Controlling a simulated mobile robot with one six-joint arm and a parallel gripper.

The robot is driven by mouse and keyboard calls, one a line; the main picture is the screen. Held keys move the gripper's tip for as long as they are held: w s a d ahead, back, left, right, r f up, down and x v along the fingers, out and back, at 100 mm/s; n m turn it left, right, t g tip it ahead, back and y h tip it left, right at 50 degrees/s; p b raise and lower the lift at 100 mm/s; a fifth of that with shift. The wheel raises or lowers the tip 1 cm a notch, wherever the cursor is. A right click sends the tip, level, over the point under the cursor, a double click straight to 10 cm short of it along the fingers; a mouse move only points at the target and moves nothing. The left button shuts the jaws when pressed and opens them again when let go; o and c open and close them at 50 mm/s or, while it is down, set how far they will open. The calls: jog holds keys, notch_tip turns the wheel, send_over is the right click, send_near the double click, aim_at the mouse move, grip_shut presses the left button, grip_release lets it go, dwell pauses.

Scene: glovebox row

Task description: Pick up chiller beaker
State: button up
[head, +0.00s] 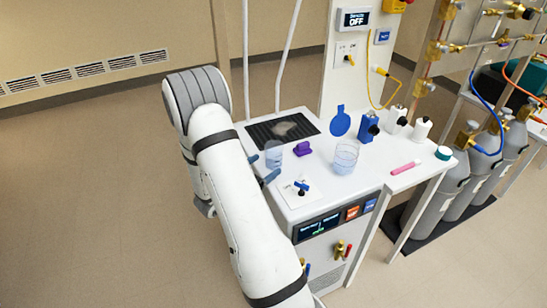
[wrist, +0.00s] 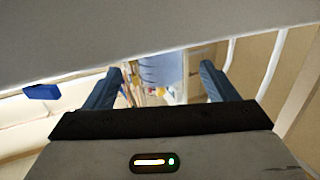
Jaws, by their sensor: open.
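In the head view a small pale blue beaker (head: 273,154) stands upright on the white chiller top (head: 300,223), near its left edge. A larger clear beaker (head: 345,157) stands to its right; which one the task names is not labelled. My gripper (head: 264,168) is open, low over the left edge of the top, its blue fingers pointing at the pale blue beaker. In the wrist view a blue-grey ribbed shape, likely this beaker (wrist: 160,68), shows between the open fingers of my gripper (wrist: 162,68). Nothing is held, and I cannot tell the remaining gap.
A purple block (head: 302,149), a blue bottle (head: 368,126), white bottles (head: 397,119), and a pink pen (head: 405,167) share the worktop. A dark grate (head: 283,129) lies behind the pale blue beaker. Gas cylinders (head: 485,155) stand right.

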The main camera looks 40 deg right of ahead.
aim_at(268, 161)
jog(key=d, duration=0.1)
jog(key=d+p, duration=0.1)
jog(key=d, duration=0.1)
jog(key=w+d, duration=0.1)
jog(key=d, duration=0.1)
jog(key=shift+d+r, duration=0.15)
jog(key=shift+d, duration=0.05)
jog(key=c, duration=1.1)
jog(key=shift+r, duration=0.1)
